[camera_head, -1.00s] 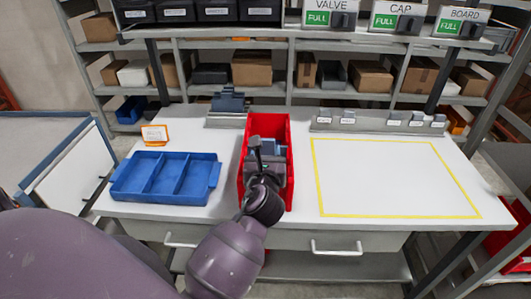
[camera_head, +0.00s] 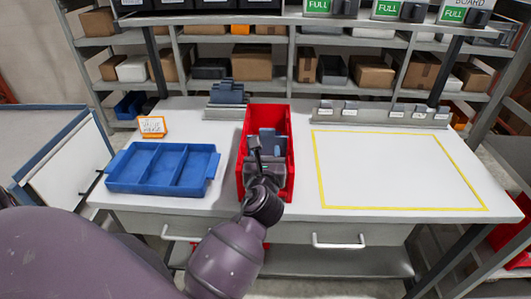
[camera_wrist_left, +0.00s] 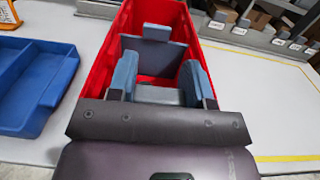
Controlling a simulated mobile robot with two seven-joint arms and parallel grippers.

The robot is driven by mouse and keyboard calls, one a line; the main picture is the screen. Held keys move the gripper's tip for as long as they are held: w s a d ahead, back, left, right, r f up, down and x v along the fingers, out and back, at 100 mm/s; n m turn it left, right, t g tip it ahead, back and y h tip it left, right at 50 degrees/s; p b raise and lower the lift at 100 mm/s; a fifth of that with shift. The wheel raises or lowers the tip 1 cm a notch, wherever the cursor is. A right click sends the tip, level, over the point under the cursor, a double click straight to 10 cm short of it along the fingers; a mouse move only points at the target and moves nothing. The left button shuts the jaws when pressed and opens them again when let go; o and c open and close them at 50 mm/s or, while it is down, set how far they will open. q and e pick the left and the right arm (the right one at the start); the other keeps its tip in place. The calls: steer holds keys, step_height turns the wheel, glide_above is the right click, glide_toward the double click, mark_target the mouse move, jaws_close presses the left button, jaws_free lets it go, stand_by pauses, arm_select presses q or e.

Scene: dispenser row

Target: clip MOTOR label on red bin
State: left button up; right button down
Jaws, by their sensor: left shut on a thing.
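The red bin (camera_head: 243,165) stands on the white bench, its long side running away from me; it also fills the top of the left wrist view (camera_wrist_left: 98,78). My left gripper (camera_head: 264,165) is inside the bin's front half. In the left wrist view its two blue-grey fingers (camera_wrist_left: 160,82) stand apart with a slate-blue panel (camera_wrist_left: 150,56) between them, a small pale piece at the panel's top edge. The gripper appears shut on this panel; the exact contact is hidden. Several small white labels (camera_head: 397,113) sit on a grey rail (camera_head: 375,117) at the back right; I cannot read MOTOR.
A blue three-compartment tray (camera_head: 163,168) lies left of the bin, an orange-framed card (camera_head: 152,126) behind it. The yellow-outlined area (camera_head: 395,170) at right is clear. Shelves with boxes stand behind.

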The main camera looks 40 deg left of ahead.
arm_select(q)
steer(key=o, duration=1)
steer(key=shift+c, duration=0.2)
steer(key=v, duration=1)
steer(key=shift+s+d+b, duration=0.15)
steer(key=shift+s+b, duration=0.2)
steer(key=shift+b, duration=0.05)
